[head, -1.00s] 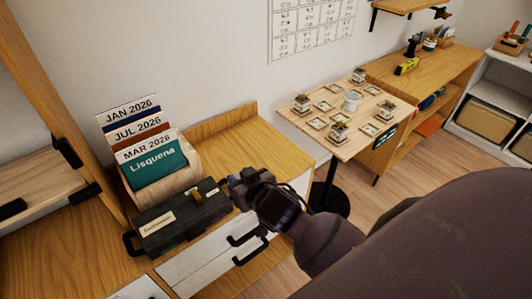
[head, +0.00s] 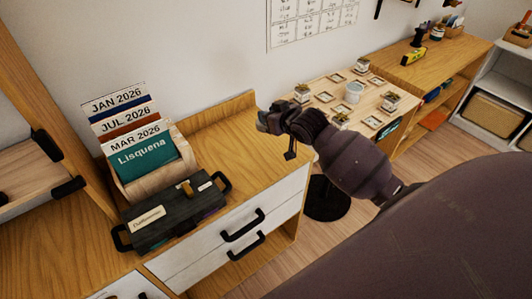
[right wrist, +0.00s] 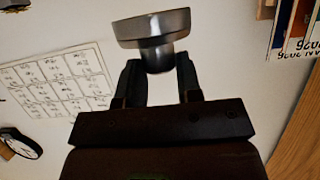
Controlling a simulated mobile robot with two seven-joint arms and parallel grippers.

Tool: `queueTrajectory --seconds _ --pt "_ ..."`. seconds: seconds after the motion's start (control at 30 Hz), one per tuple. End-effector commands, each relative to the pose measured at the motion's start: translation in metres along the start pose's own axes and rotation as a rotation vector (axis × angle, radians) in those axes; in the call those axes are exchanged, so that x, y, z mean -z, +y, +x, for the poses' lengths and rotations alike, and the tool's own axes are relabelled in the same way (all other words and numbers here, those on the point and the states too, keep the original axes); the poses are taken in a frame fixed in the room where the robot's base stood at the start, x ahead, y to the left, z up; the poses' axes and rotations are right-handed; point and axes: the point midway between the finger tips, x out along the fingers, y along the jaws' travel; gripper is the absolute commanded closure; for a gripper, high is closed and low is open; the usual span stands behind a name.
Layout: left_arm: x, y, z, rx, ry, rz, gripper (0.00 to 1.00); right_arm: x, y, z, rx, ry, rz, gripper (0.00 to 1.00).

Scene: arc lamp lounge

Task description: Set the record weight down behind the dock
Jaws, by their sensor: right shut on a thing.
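The record weight (right wrist: 155,35) is a grey metal piece with a wide disc and a narrower neck. In the right wrist view my right gripper (right wrist: 158,72) is shut on its neck. In the head view my right gripper (head: 272,118) is in front of the wall, near the back right corner of the wooden cabinet top. The weight (head: 263,122) is small and dark at its tip. A dark box (head: 170,214) with handles and a label lies on the cabinet; I cannot tell whether it is the dock. My left gripper is not in view.
A wooden holder (head: 190,166) with upright month cards stands behind the box. The cabinet top (head: 230,140) is bare to the right of the holder. A small table (head: 322,82) with plant pots stands beyond the cabinet on the right.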

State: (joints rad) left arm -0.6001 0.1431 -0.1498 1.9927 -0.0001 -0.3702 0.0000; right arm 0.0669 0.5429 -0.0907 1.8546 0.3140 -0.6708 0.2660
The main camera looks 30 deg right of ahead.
Motion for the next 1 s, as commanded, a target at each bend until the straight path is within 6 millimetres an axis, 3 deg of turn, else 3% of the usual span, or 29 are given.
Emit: queueTrajectory --seconds 0.4,1.0 --pt "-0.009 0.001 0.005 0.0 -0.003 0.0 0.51 -0.084 0.0 0.034 -0.001 -0.002 0.001 0.97" --pt "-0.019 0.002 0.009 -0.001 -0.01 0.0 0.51 -0.141 0.0 0.058 -0.001 0.0 -0.001 0.97"
